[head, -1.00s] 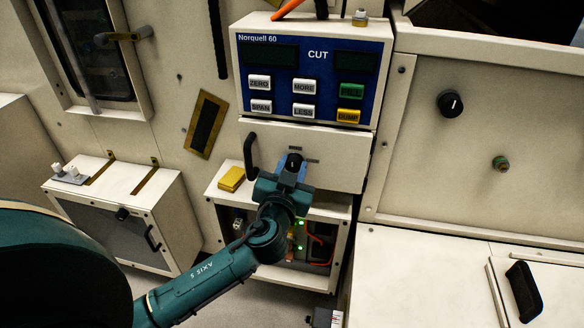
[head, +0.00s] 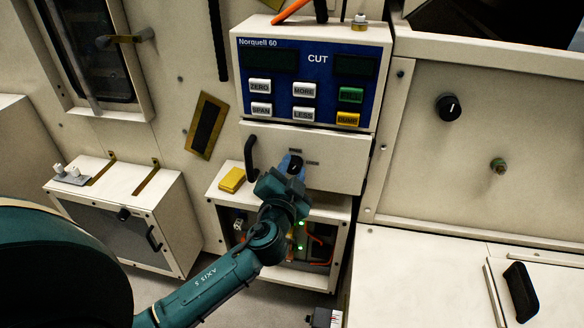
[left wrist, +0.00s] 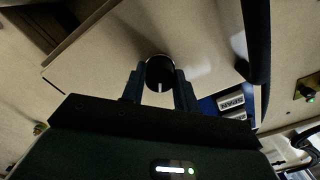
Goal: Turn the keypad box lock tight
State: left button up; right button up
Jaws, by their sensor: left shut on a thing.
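The keypad box (head: 300,95), marked Norquell 60, has a blue face with labelled buttons. Below the keypad is a cream panel (head: 340,150) with a black handle at its left. The lock, a round black knob (head: 296,166), sits on this panel with small dark labels beside it. My left gripper (head: 290,170) is shut on the knob and tilted to one side in the head view. In the left wrist view the knob (left wrist: 160,70) sits between my two fingers (left wrist: 160,88), its white mark pointing down the picture. My right gripper is not in view.
An open-fronted compartment (head: 343,235) with wires and green lights lies below the panel. A yellow block (head: 232,180) rests on its top left. A cream cabinet (head: 185,215) stands at left. Another black knob (head: 448,105) is on the right-hand wall.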

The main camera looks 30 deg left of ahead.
pick_arm(q)
jog(key=m+p, duration=0.1)
jog(key=m, duration=0.2)
jog(key=shift+r+m, duration=0.1)
jog(key=shift+m, duration=0.3)
jog(key=m+p, duration=0.1)
jog(key=m, duration=0.2)
jog(key=m+p, duration=0.1)
jog(key=m, duration=0.1)
jog(key=shift+m, duration=0.4)
jog(key=shift+m+p, duration=0.45)
jog(key=shift+m, duration=0.65)
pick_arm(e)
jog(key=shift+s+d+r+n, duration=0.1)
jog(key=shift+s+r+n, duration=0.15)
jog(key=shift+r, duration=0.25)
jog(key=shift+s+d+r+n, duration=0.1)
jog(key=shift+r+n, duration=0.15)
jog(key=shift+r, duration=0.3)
pick_arm(q)
jog(key=o, duration=1)
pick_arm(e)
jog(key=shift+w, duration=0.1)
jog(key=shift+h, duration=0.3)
